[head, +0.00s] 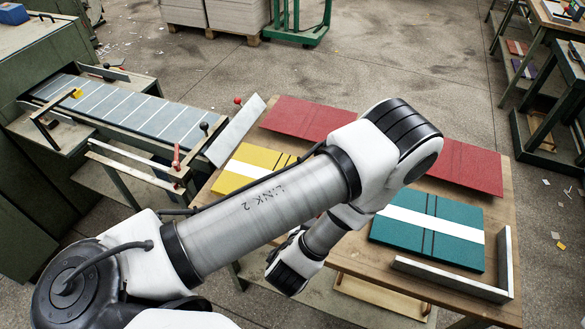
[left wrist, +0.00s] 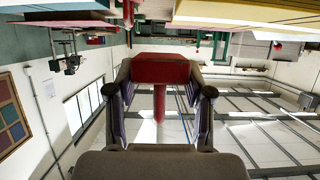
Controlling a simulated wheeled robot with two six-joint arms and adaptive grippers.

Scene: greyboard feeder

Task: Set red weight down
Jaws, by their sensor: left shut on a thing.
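In the left wrist view, the red weight (left wrist: 163,68) has a wide block-like head and a thin red stem. In the head view my left arm crosses the middle of the picture and bends down over the table's front. The left gripper and the weight do not show there. My right gripper is in neither view.
A wooden table (head: 507,196) bears red boards (head: 465,166), a yellow board (head: 250,160) and a teal board (head: 455,212), both with white bands. A grey L-shaped fence (head: 455,279) edges its front right corner. A feeder bed (head: 130,107) with levers stands left.

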